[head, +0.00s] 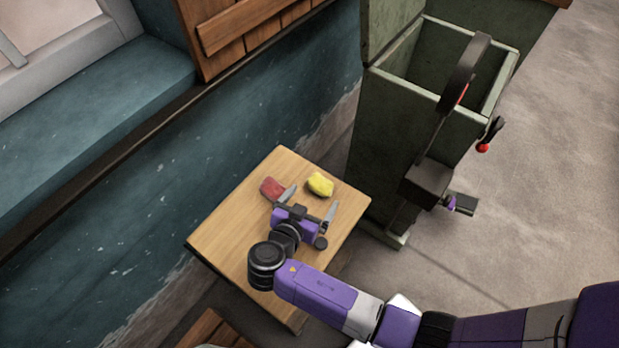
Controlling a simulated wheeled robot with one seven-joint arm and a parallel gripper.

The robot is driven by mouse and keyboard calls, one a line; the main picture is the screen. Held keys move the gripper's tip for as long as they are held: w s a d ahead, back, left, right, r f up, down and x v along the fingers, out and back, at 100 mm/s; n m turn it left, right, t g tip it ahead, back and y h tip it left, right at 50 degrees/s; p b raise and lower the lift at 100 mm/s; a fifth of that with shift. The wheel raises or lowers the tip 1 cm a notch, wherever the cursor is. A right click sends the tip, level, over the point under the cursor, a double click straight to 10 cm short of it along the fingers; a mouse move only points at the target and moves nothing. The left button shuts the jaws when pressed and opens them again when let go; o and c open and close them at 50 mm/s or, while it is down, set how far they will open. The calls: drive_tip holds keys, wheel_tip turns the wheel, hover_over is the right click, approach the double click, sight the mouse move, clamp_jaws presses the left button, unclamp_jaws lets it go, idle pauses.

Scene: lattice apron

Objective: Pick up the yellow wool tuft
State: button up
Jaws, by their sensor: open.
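The yellow wool tuft (320,184) is a small rounded lump on the light wooden table (232,221), near its far right part. My gripper (310,205) is above the table, with its two fingers spread wide. One finger is at the left and one at the right, and the tuft shows just beyond the gap between them. Nothing is held between the fingers. Whether the fingertips touch the tabletop cannot be told from this view.
A red block-like item (272,188) lies left of the tuft, close to the left finger. A green box-shaped bin with a dark handle (410,125) stands right of the table. A blue-green wall (150,190) runs along the left. Grey floor (540,170) is open at the right.

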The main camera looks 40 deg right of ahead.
sight(318, 186)
drive_tip(key=x, duration=0.2)
drive_tip(key=p+x, duration=0.1)
drive_tip(key=x, duration=0.3)
drive_tip(key=shift+w+d+r, duration=0.15)
drive_tip(key=shift+w+d, duration=0.2)
drive_tip(key=shift+w, duration=0.05)
drive_tip(key=shift+w+d+f, duration=0.2)
drive_tip(key=shift+d+f, duration=0.1)
drive_tip(key=shift+d, duration=0.1)
drive_tip(key=c, duration=1.3)
